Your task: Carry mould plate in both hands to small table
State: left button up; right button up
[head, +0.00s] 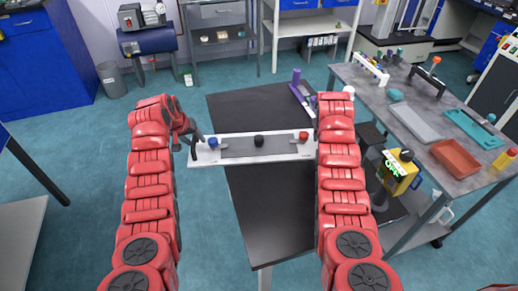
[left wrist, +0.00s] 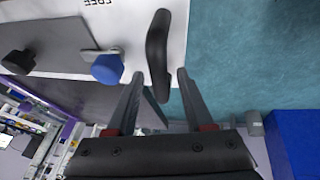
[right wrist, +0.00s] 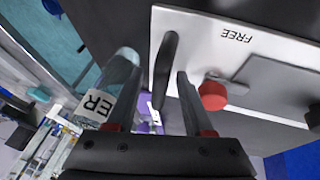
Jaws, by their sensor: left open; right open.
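The mould plate (head: 201,156) is a long pale plate with a grey insert and blue, black and red knobs. It lies across the dark table (head: 262,195), its left end past the table's left edge. My left gripper (head: 189,133) is open at that end; its fingers flank the black left handle (left wrist: 158,55) in the left wrist view. My right gripper (right wrist: 157,85) is open, with the black right handle (right wrist: 165,70) between its fingers. My right arm hides the plate's right end in the head view. "FREE" is printed near both handles.
A grey workbench (head: 378,98) with trays stands at the right. A purple item (head: 297,84) is at the dark table's far right corner. A labelled bottle (right wrist: 110,90) is close beside my right gripper. Floor is clear left of the table.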

pick_arm(q)
jog(key=v, duration=1.2)
pick_arm(e)
jog(key=v, duration=1.2)
jog(key=shift+s, duration=0.1)
